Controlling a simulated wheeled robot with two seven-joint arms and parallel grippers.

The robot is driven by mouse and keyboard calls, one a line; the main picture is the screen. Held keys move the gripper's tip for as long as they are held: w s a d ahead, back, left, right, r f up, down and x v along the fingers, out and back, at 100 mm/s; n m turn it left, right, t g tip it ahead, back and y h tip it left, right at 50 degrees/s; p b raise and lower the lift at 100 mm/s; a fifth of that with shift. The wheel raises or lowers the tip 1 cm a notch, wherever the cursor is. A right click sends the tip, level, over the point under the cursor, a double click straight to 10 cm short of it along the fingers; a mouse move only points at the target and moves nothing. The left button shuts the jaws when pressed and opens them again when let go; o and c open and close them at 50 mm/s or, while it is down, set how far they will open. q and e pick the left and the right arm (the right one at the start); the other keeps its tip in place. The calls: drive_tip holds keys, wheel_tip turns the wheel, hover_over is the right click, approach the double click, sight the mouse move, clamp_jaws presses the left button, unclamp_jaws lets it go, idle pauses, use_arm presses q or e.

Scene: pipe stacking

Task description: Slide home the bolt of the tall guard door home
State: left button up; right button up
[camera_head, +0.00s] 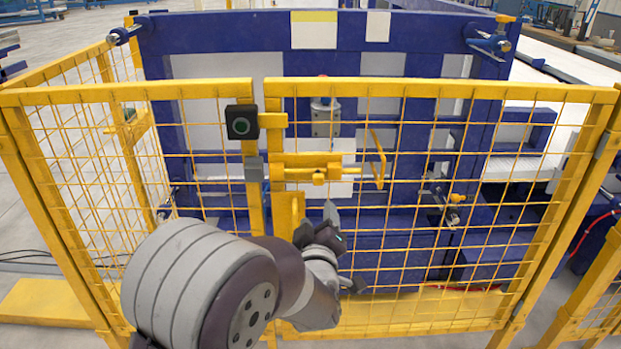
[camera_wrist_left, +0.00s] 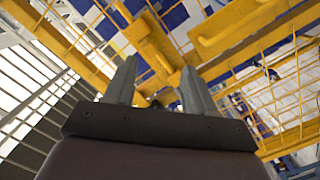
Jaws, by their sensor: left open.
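The tall guard door (camera_head: 420,236) is a yellow frame with wire mesh, standing upright in the middle of the head view.
A black box with a green ring (camera_head: 241,122) is on the post above the grey block. A yellow mesh panel (camera_head: 85,190) stands at the left. A large blue frame (camera_head: 240,35) stands behind the door. Yellow bars (camera_wrist_left: 240,30) cross above my fingers in the wrist view.

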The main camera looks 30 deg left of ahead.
sight(318, 182)
use_arm(q)
drive_tip(key=shift+n+t+y, duration=0.3)
drive_tip(key=shift+n+y, duration=0.1)
drive_tip(key=x, duration=0.4)
drive_tip(key=r+x, duration=0.1)
drive_tip(key=x, duration=0.3)
drive_tip(key=p+x, duration=0.1)
drive_tip(key=x, duration=0.3)
drive_tip(key=shift+a+r, duration=0.1)
drive_tip(key=shift+r, duration=0.25)
clamp_jaws()
